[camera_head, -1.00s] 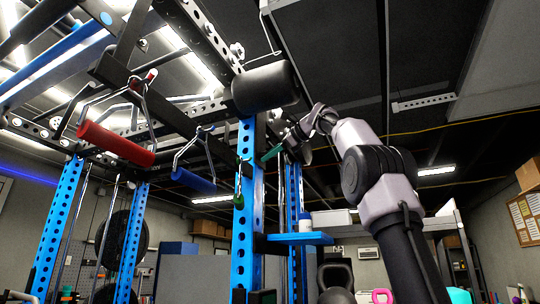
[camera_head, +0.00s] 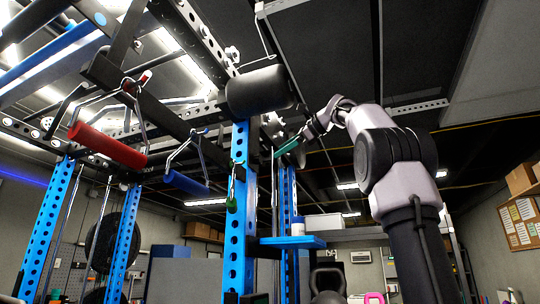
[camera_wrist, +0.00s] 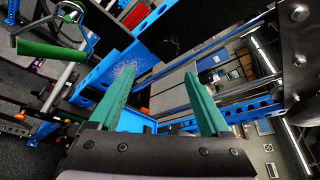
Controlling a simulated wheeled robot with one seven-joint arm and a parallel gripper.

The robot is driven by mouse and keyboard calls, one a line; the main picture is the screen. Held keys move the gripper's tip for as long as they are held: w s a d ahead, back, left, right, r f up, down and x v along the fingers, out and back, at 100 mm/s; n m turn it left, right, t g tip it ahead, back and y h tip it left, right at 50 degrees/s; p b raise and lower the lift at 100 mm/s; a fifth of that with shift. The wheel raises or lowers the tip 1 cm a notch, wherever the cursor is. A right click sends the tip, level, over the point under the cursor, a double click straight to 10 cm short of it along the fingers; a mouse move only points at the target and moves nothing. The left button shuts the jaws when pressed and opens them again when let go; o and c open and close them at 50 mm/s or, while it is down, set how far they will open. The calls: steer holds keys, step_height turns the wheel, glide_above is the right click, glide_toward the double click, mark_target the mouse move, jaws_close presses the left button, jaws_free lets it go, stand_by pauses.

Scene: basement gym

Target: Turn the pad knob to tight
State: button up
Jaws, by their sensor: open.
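The black roller pad (camera_head: 258,92) is mounted high on the blue rack upright (camera_head: 238,210). A small grey knob-like part (camera_head: 272,124) shows just below and right of the pad; I cannot tell its setting. My gripper (camera_head: 287,149) has green fingers and is right of and below that part, apart from it. In the wrist view my gripper (camera_wrist: 160,76) is open and empty, with the blue rack and the room showing between its fingers. A pale lobed part (camera_wrist: 298,12) at the upper right may be a knob, but I cannot be sure.
A red-grip handle (camera_head: 108,145) and a blue-grip handle (camera_head: 186,183) hang left of the upright. A green handle (camera_head: 231,203) hangs at the upright. A blue shelf (camera_head: 292,242) with a white-and-blue container (camera_head: 298,226) is below my gripper.

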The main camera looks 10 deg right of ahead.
steer(key=s+d, duration=0.3)
steer(key=s, duration=0.1)
steer(key=shift+s+d, duration=0.35)
steer(key=shift+d, duration=0.05)
